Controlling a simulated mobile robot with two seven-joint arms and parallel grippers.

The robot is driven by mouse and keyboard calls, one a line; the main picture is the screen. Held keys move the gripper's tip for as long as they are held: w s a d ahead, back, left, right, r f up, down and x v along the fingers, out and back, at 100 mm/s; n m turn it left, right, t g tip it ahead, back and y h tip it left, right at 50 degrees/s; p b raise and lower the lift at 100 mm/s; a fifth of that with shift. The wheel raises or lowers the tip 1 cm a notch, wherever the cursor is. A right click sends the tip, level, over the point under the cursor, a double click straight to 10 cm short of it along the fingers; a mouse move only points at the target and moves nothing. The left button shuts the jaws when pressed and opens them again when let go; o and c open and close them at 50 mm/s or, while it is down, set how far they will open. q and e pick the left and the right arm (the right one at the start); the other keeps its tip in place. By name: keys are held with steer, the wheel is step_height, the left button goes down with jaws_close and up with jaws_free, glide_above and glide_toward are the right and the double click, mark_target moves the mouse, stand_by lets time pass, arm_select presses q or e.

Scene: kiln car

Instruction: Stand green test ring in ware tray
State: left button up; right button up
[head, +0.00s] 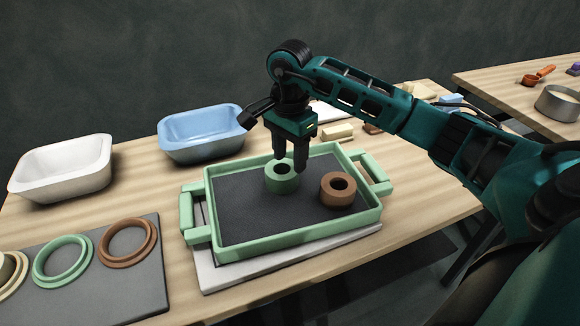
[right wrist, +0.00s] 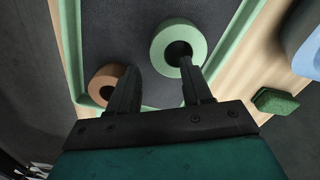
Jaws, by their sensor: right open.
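The thick green ring (head: 282,184) sits in the green-rimmed ware tray (head: 270,247), its hole facing up. A brown ring (head: 337,196) sits to its right in the tray. My right gripper (head: 291,168) is open and points down at the green ring. One fingertip appears over the ring's hole and the other beside the ring, on the brown ring's side. In the right wrist view, a finger overlaps the green ring (right wrist: 165,53) near its hole; the other is near the brown ring (right wrist: 104,88). I cannot tell whether they touch. My left gripper is not in view.
A grey mat (head: 110,290) at left holds flat green (head: 62,262) and brown (head: 127,243) rings and part of a cream one. A white basin (head: 60,170) and blue basin (head: 200,135) stand behind. Small blocks (head: 338,132) lie behind the tray. A second table stands at right.

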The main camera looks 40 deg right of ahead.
mark_target(290, 174)
step_height(290, 174, up, 8)
steer(key=shift+f, duration=0.25)
stand_by(0.5)
